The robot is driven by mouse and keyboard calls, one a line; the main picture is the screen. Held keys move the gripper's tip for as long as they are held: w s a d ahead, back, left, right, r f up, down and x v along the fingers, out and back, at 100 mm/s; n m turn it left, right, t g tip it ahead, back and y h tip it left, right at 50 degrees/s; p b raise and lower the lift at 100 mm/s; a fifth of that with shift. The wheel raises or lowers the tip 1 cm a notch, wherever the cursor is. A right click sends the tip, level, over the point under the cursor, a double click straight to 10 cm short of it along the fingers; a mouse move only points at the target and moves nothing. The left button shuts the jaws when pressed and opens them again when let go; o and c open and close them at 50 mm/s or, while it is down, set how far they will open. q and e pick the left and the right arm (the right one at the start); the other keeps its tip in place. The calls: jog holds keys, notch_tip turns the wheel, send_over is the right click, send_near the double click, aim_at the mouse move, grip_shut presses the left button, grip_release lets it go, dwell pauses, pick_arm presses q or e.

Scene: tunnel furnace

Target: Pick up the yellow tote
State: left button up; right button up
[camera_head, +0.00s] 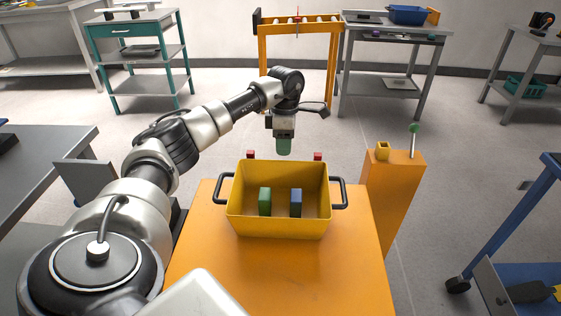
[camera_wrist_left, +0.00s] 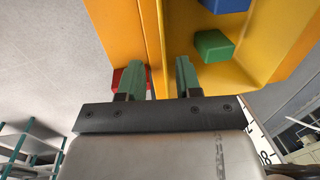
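The yellow tote (camera_head: 278,228) stands upright on an orange table, with a black handle on its left and right ends. Inside it are a green block (camera_head: 265,203) and a blue block (camera_head: 296,204). My left gripper (camera_head: 284,147) points down above the tote's far long wall. In the left wrist view its two green fingers (camera_wrist_left: 160,70) are apart, with no object held between them. The tote (camera_wrist_left: 268,50) shows beyond them, its wall edge running in line with the gap; I cannot tell whether they touch it. My right gripper is not in view.
The orange table (camera_head: 278,268) has free room in front of the tote. Two red blocks (camera_head: 250,155) (camera_head: 318,156) sit behind it. An orange pedestal (camera_head: 396,180) with a small yellow object and green-knobbed stick stands right. A grey table (camera_head: 45,160) is left, a blue cart (camera_head: 525,215) right.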

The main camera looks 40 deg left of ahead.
aim_at(282, 165)
pick_arm(q)
jog(key=f, duration=0.2)
jog(key=s+f+b, duration=0.1)
jog(key=f, duration=0.4)
jog(key=shift+s+d+f, duration=0.2)
jog(key=shift+d, duration=0.1)
jog(key=shift+r, duration=0.1)
jog(key=shift+c, duration=0.5)
grip_shut()
